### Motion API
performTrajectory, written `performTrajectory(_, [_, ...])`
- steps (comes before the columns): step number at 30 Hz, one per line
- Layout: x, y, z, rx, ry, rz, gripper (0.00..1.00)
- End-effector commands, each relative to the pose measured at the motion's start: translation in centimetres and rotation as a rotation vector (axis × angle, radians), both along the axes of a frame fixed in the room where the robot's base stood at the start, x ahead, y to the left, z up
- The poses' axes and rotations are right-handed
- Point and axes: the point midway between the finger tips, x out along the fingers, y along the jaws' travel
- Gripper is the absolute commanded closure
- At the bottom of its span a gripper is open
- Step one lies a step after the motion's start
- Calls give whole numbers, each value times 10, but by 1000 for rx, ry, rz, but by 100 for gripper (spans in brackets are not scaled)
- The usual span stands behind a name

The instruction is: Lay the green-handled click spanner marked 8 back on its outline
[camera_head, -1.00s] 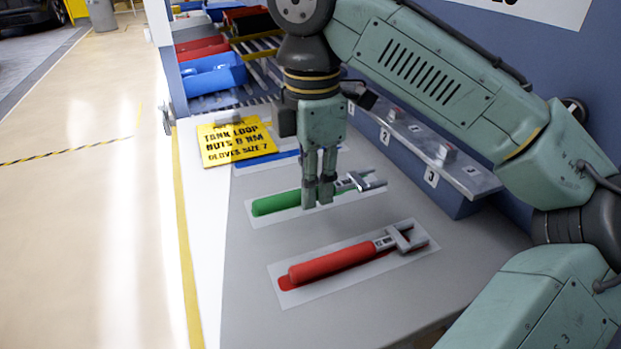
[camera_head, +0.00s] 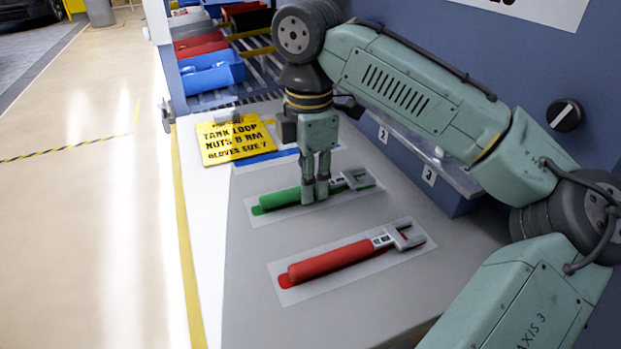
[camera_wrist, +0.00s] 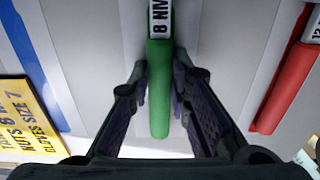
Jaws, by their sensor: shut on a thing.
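The green-handled click spanner, its handle (camera_head: 286,198) to the left and grey head (camera_head: 356,179) to the right, is between the fingers of my gripper (camera_head: 315,197). It lies along its white card (camera_head: 272,217), at or just above it; I cannot tell whether it touches. A strip of the green outline (camera_head: 258,211) shows past the handle's lower left end. In the wrist view the handle (camera_wrist: 159,90) runs between the fingers of my gripper (camera_wrist: 159,105), with a label reading 8 N (camera_wrist: 159,20). My gripper is shut on the spanner.
A red-handled spanner (camera_head: 330,261) lies on its own card in front. A blue shape (camera_head: 268,158) lies behind, partly hidden by a yellow sign (camera_head: 236,139). A raised numbered ledge (camera_head: 428,160) runs along the right. The grey bench (camera_head: 240,290) is clear at the front left.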

Motion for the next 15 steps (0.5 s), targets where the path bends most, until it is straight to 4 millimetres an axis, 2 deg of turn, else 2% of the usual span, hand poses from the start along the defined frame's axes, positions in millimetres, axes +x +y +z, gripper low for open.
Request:
performTrajectory(1, [0, 0, -2, 2, 1, 1, 100])
performTrajectory(2, [0, 0, -2, 1, 0, 1, 82])
performTrajectory(3, [0, 0, -2, 0, 0, 1, 79])
performTrajectory(11, [0, 0, -2, 0, 0, 0, 62])
performTrajectory(15, [0, 0, -2, 0, 0, 0, 62])
